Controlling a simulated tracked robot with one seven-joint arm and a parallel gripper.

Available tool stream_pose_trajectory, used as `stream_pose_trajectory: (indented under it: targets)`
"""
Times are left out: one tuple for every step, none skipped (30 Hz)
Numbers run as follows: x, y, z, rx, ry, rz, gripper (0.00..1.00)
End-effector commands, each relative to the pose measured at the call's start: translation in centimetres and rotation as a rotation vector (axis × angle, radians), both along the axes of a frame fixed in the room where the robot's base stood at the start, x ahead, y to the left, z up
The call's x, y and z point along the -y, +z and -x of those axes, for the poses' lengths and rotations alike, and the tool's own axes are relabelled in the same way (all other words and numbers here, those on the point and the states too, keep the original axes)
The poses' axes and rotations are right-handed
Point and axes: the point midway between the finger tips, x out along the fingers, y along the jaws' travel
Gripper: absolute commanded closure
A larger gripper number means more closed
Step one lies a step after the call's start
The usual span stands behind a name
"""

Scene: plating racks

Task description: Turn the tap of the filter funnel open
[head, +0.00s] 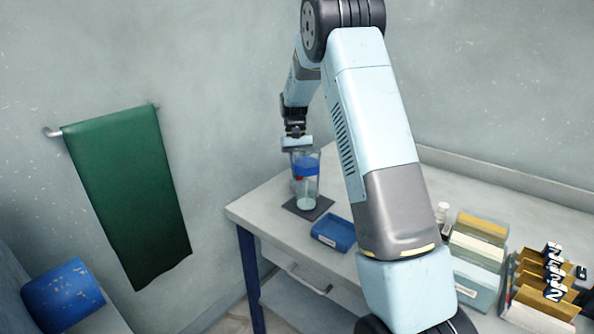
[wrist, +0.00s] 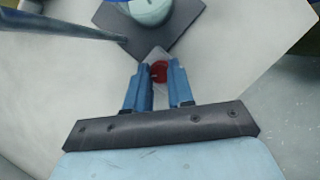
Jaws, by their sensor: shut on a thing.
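The filter funnel (head: 307,169) is a clear vessel with a blue band, upright over a dark square pad (head: 322,211) at the table's far left corner. A clear vessel (head: 306,203) stands below it on the pad. The red tap (wrist: 159,71) shows between my fingertips in the wrist view, and as a small red spot in the head view (head: 297,178). My gripper (wrist: 153,76) is shut on the tap, with a finger on each side of it. In the head view my gripper's hand is above and beside the funnel, and the fingertips are hard to make out.
A blue tray (head: 333,233) lies just in front of the pad. Boxes (head: 478,240), a small white-capped bottle (head: 442,213) and a rack of dark items (head: 548,275) stand to the right. A green towel (head: 128,195) hangs on the wall at left.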

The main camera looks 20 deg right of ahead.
Motion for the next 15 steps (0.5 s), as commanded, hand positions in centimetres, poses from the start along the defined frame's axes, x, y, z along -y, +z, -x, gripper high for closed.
stream_pose_trajectory:
  targets:
    - [0.04, -0.19, 0.25, -0.009, -0.022, 0.0, 1.0]
    - [0.04, -0.19, 0.25, -0.009, -0.036, -0.001, 1.0]
    - [0.03, -0.19, 0.25, -0.009, -0.051, -0.001, 1.0]
    - [0.03, -0.19, 0.25, -0.009, -0.061, 0.0, 1.0]
    - [0.04, -0.2, 0.26, -0.009, -0.071, 0.0, 1.0]
    - [0.05, -0.2, 0.26, -0.009, -0.081, 0.001, 1.0]
    - [0.05, -0.2, 0.26, -0.009, -0.087, 0.0, 1.0]
    - [0.06, -0.2, 0.26, -0.009, -0.093, 0.0, 1.0]
    - [0.05, -0.19, 0.27, -0.009, -0.1, 0.0, 1.0]
    - [0.06, -0.2, 0.26, -0.009, -0.105, 0.001, 1.0]
    - [0.05, -0.2, 0.26, -0.009, -0.108, 0.0, 1.0]
    - [0.06, -0.2, 0.26, -0.009, -0.111, 0.0, 1.0]
    - [0.06, -0.2, 0.26, -0.009, -0.113, 0.0, 1.0]
    - [0.05, -0.2, 0.26, -0.009, -0.114, 0.0, 1.0]
    - [0.05, -0.2, 0.26, -0.009, -0.116, 0.0, 1.0]
